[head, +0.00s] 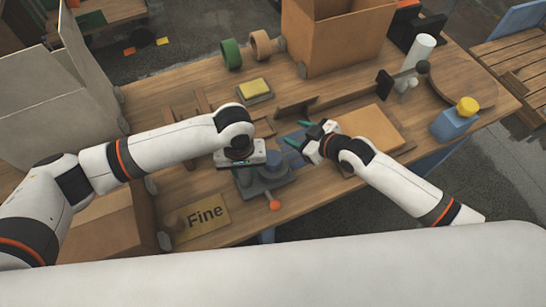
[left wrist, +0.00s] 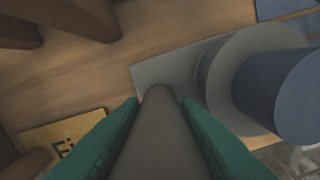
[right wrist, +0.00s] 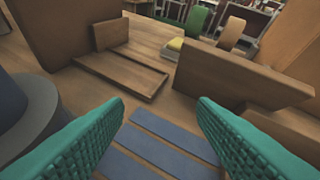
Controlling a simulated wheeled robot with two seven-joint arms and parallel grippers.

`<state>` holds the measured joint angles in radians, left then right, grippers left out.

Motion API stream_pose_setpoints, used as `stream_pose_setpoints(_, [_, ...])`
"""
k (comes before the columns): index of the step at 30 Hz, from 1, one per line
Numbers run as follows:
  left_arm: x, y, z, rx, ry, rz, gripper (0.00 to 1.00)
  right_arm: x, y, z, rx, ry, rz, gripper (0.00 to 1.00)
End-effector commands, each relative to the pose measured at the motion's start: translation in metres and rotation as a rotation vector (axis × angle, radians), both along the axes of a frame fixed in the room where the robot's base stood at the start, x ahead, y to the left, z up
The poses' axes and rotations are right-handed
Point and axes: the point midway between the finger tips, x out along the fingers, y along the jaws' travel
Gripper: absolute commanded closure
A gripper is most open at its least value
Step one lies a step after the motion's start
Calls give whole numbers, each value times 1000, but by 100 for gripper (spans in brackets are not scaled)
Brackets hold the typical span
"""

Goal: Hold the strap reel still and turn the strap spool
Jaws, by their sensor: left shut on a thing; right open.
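The strap reel (head: 243,187) stands on the table at the front, with a grey base plate that also shows in the left wrist view (left wrist: 165,68). Its blue-grey strap spool (head: 272,172) has a pale flange and a drum, clearer in the left wrist view (left wrist: 280,95). An orange knob (head: 275,205) sits at the reel's front. My left gripper (head: 238,164) is shut on a grey bar of the reel (left wrist: 160,125), one green finger on each side. My right gripper (head: 298,134) is open and empty, behind and right of the spool. The spool's edge shows at left in the right wrist view (right wrist: 25,115).
Blue strips (right wrist: 160,145) lie under my right gripper. A "Fine" sign (head: 202,216) lies at the front left. A wooden board on a tray (head: 370,133) is to the right. Cardboard boxes (head: 335,35) and green and tan tape rolls (head: 231,54) stand behind.

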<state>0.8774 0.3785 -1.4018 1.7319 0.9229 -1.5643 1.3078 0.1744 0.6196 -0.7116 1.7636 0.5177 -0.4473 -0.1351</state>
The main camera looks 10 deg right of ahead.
Motion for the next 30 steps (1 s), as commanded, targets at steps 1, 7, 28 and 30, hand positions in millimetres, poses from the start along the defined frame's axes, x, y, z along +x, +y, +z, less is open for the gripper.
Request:
stream_pose_setpoints(1, [0,0,1,-1,-1,0,100,-8,-2,-4,98,33,-33,48])
stream_pose_setpoints(7, [0,0,1,-1,-1,0,100,-43,-9,-7,551,220,-153,48])
stream_pose_setpoints(28, [0,0,1,-1,-1,0,100,-146,-7,3,1501,926,-306,48])
stream_pose_setpoints(30, [0,0,1,-1,-1,0,100,-141,0,3,1504,928,-307,48])
